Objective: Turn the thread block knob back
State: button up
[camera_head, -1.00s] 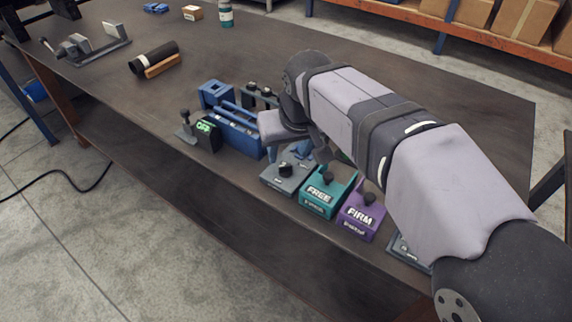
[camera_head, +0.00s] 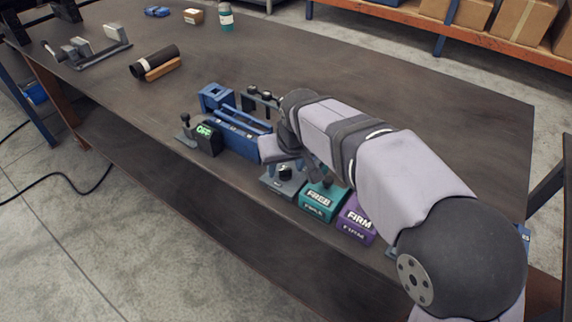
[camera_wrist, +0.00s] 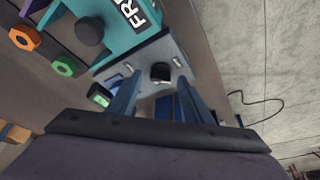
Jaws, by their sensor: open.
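A small grey block (camera_head: 272,187) with a round black knob (camera_head: 285,173) on top stands near the table's front edge; its label is not readable, so I cannot confirm it is the thread block. In the wrist view the knob (camera_wrist: 160,72) shows between the two blue fingertips of my gripper (camera_wrist: 159,82). My gripper is open, with a finger on either side of the knob in that view. Whether either finger touches the knob cannot be told. In the head view my wrist hides part of the block.
A teal block (camera_head: 316,206) and a purple block (camera_head: 355,224), with dark knobs, stand to the right. A black pipe (camera_head: 154,61) lies farther back. The table's far right is clear.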

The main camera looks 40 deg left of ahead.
jog(key=c, duration=1.1)
jog(key=shift+o, duration=0.2)
jog(key=shift+n, duration=0.3)
jog(key=n+g+p, duration=0.1)
jog(key=n, duration=0.1)
jog(key=shift+w+r+n+p, duration=0.1)
jog(key=shift+w+n+p, duration=0.05)
jog(key=shift+n+p, duration=0.2)
jog(key=n+g, duration=0.1)
jog(key=n, duration=0.1)
jog(key=n+g+y, duration=0.1)
jog(key=n, duration=0.1)
jog(key=shift+w+n, duration=0.15)
jog(key=shift+n, duration=0.1)
jog(key=shift+p, duration=0.3)
jog(key=o, duration=1.1)
jog(key=shift+c, duration=0.2)
